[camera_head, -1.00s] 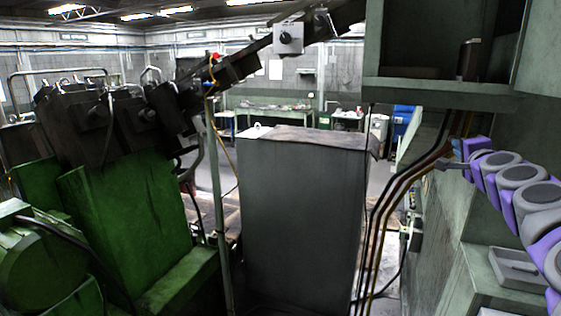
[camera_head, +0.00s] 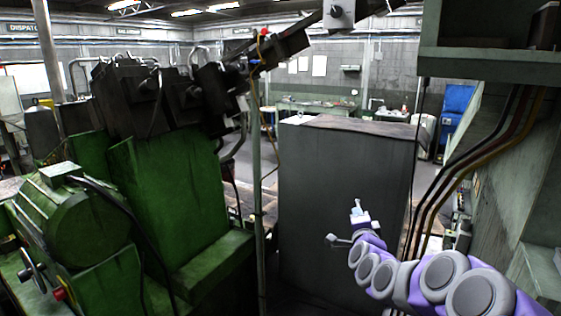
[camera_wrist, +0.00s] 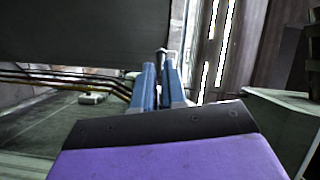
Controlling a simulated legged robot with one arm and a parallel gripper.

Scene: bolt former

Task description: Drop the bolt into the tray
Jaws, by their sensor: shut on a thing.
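My gripper (camera_head: 359,214) is held out in front of the grey cabinet, at the lower right in the head view. In the wrist view, its two blue fingers (camera_wrist: 163,72) are shut on the bolt (camera_wrist: 161,53), whose end stands up between the fingertips. The bolt (camera_head: 357,203) also shows in the head view as a small pale tip pointing up. Most of it is hidden by the fingers. A sliver of grey at the right edge of the head view may be the tray, but I cannot tell.
The tall grey cabinet (camera_head: 340,200) stands behind my gripper. The green machine (camera_head: 165,205) fills the left, with a thin post (camera_head: 257,190) beside it. Cables (camera_head: 450,170) hang to the right, below a green-grey box (camera_head: 490,62). Open floor shows at the back.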

